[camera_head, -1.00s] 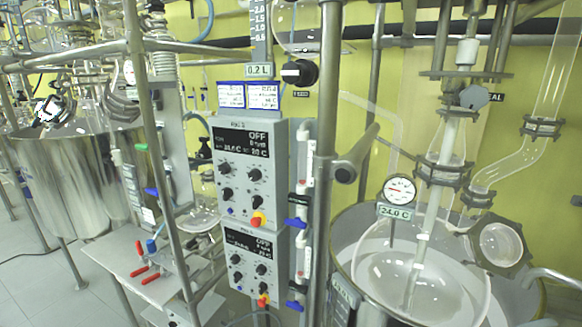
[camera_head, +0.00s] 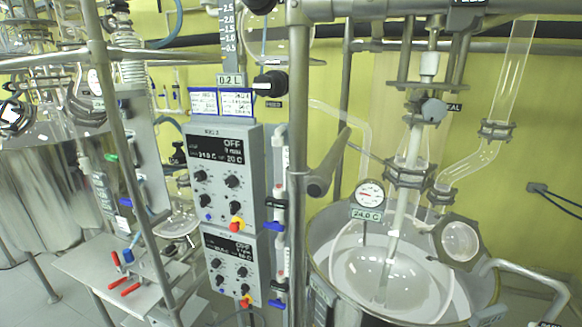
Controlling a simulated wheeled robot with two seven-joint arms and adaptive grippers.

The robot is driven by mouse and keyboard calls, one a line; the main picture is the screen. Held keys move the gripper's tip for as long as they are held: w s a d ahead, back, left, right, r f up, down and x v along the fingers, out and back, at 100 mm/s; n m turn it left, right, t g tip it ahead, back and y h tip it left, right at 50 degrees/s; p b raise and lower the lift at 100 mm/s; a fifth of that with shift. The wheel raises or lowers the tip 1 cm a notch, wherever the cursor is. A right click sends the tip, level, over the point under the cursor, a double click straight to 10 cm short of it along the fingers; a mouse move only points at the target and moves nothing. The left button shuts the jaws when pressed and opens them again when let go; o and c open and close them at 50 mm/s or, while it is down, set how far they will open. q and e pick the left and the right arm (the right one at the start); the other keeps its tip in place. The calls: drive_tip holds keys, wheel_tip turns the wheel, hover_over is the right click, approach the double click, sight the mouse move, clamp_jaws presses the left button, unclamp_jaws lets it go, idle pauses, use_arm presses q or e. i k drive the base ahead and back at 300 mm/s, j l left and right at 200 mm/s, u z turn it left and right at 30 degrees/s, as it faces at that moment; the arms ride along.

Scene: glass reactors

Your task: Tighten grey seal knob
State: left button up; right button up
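The grey seal knob (camera_head: 434,110) is a small rounded, lobed grey-blue knob on the side of the stirrer shaft housing above the right glass reactor. A partly covered label (camera_head: 453,107) ending in "AL" is just to its right. The knob stands clear, with nothing touching its front. How tight it is cannot be seen. Neither of my grippers shows in the head view.
The glass reactor vessel (camera_head: 391,280) is below, with a temperature gauge (camera_head: 369,193) reading 24.0 C. A steel post (camera_head: 297,150) and control boxes (camera_head: 226,172) stand left of it. A bent metal pipe (camera_head: 527,272) is at the lower right.

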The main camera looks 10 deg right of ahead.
sight(434, 110)
drive_tip(key=z, duration=1.5)
